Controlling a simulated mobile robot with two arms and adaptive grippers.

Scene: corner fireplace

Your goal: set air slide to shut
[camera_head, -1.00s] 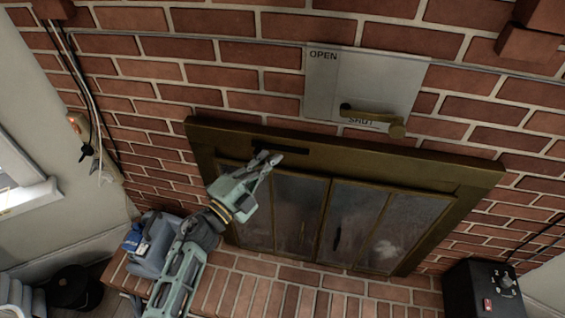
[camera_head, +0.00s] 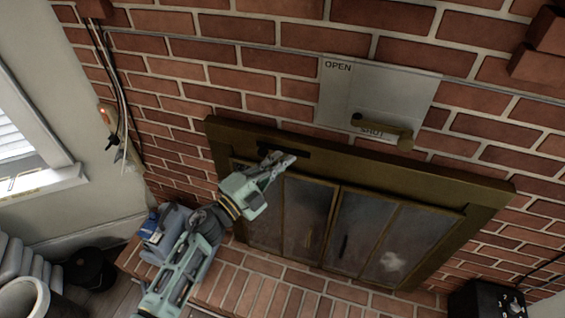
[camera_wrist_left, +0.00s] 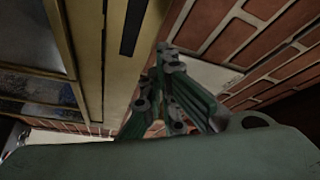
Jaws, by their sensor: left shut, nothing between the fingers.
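A dark horizontal slot (camera_head: 302,154), likely the air slide's opening, is in the brass-brown top rail of the fireplace frame (camera_head: 400,168). I cannot make out a slide tab or its position. My left gripper (camera_head: 288,159) is shut and empty, its fingertips in front of the slot and overlapping its lower edge; contact cannot be told. In the left wrist view the shut fingers (camera_wrist_left: 164,48) are beside the rail, with the dark slot (camera_wrist_left: 134,25) to their left. My right gripper is not in view.
Glass doors (camera_head: 345,230) are below. A blue-grey container (camera_head: 168,235) stands left on the brick hearth, near my left arm. A black box (camera_head: 487,300) is at lower right.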

